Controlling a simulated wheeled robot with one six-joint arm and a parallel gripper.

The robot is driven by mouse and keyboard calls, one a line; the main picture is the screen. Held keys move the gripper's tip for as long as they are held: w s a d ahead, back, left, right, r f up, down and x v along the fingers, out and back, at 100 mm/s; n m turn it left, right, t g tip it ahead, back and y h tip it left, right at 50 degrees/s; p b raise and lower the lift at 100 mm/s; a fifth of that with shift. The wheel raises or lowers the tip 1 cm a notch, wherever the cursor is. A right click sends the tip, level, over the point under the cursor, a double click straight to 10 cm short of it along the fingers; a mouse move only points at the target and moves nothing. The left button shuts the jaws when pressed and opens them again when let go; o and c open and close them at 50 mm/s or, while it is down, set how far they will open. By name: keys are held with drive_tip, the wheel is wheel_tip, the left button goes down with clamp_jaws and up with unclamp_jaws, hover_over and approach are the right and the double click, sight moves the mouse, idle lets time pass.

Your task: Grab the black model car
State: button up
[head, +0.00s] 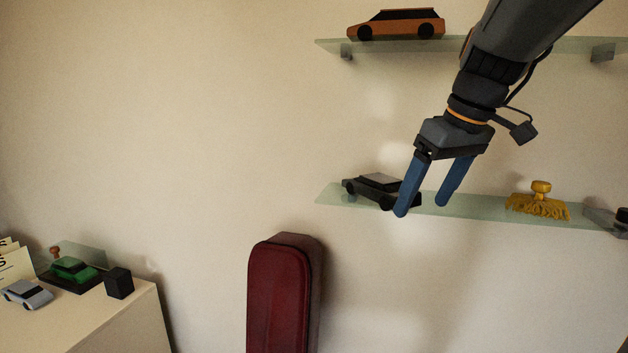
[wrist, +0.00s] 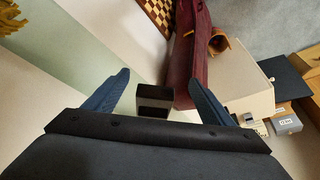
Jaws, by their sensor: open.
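The black model car (head: 366,186), with a grey top, stands at the left end of the lower glass shelf (head: 470,205). My gripper (head: 422,202) is open, its two blue fingers pointing down at the right of the car in the head view. The left finger overlaps the car's right end there; I cannot tell whether they touch. In the wrist view, a dark boxy shape (wrist: 155,98), apparently the car seen end-on, shows between the two fingers, nearer the left one. Nothing is held.
A yellow fringed object (head: 540,203) stands farther right on the lower shelf. An orange car (head: 396,24) is on the upper shelf (head: 462,45). A dark red case (head: 278,295) stands below left.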

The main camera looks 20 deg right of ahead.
sight(380, 178)
drive_tip(key=w+b, duration=0.2)
drive_tip(key=b, duration=0.4)
drive_tip(key=shift+w+r+b, duration=0.15)
drive_tip(key=shift+w+b, duration=0.2)
drive_tip(key=shift+w, duration=0.05)
drive_tip(key=b, duration=0.3)
drive_tip(key=shift+w+a, duration=0.1)
drive_tip(key=shift+w, duration=0.15)
drive_tip(key=shift+w+a+b, duration=0.1)
drive_tip(key=shift+w+b, duration=0.25)
drive_tip(key=shift+b, duration=0.2)
drive_tip(key=w, duration=0.4)
drive_tip(key=shift+w+a+r, duration=0.15)
drive_tip(key=shift+a+r, duration=0.05)
drive_tip(key=shift+a, duration=0.2)
drive_tip(key=w, duration=0.1)
drive_tip(key=w+p, duration=0.1)
drive_tip(key=w, duration=0.1)
drive_tip(key=w+a, duration=0.1)
drive_tip(key=shift+w+f+p, duration=0.3)
drive_tip(key=shift+w+f, duration=0.05)
drive_tip(key=shift+f, duration=0.25)
